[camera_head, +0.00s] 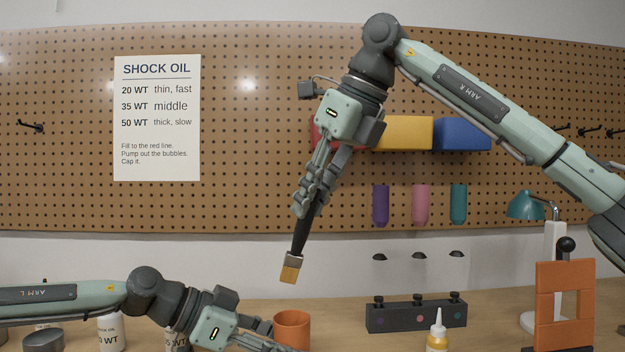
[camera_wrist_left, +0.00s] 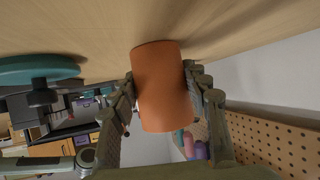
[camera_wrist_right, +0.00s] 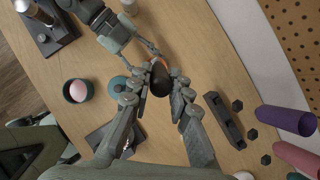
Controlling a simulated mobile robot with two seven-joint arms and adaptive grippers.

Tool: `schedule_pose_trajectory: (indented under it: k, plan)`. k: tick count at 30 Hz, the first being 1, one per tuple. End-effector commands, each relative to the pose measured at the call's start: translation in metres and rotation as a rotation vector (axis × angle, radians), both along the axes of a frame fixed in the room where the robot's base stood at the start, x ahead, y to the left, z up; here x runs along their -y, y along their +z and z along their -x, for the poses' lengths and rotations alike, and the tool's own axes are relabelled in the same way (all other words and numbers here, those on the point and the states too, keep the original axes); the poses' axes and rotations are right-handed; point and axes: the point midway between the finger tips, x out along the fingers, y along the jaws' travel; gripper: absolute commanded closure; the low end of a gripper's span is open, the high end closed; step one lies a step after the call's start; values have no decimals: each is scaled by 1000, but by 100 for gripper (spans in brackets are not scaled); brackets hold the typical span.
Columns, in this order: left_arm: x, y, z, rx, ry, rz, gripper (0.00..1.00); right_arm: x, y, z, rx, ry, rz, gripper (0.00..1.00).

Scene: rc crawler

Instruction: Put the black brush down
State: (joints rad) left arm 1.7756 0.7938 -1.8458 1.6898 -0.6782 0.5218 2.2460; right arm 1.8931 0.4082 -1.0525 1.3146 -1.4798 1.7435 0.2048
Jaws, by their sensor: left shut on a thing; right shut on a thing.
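The black brush (camera_head: 301,234) has a dark handle, a metal ferrule and a tan bristle tip pointing down. My right gripper (camera_head: 309,200) is shut on its handle and holds it in the air above the bench, slightly tilted. The right wrist view shows the dark handle end (camera_wrist_right: 161,80) between the fingers. An orange cup (camera_head: 291,328) is on the bench, below the brush tip in the head view. My left gripper (camera_head: 272,345) is shut on it, with a finger on each side of the cup (camera_wrist_left: 162,88) in the left wrist view.
A black rack (camera_head: 416,316) stands to the right of the cup, with a white bottle (camera_head: 437,332) in front. An orange frame (camera_head: 565,305) and a teal lamp (camera_head: 526,206) are at the right. White oil jars (camera_head: 111,333) stand behind my left arm.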

Motion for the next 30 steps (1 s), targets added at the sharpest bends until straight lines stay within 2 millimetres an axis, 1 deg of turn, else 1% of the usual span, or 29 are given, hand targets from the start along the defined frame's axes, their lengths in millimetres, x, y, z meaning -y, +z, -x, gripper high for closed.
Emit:
schedule_pose_trajectory:
  k: [3, 18, 24, 30]
  plan:
    - [0, 0, 0, 0, 0, 0, 70, 0, -16, 0, -1, 1, 0, 100]
    - [0, 0, 0, 0, 0, 0, 70, 0, -74, 1, -2, 0, 0, 100]
    - [0, 0, 0, 0, 0, 0, 70, 0, -89, 0, 0, -1, -1, 100]
    - [0, 0, 0, 0, 0, 0, 70, 0, -95, 1, 0, -1, 0, 100]
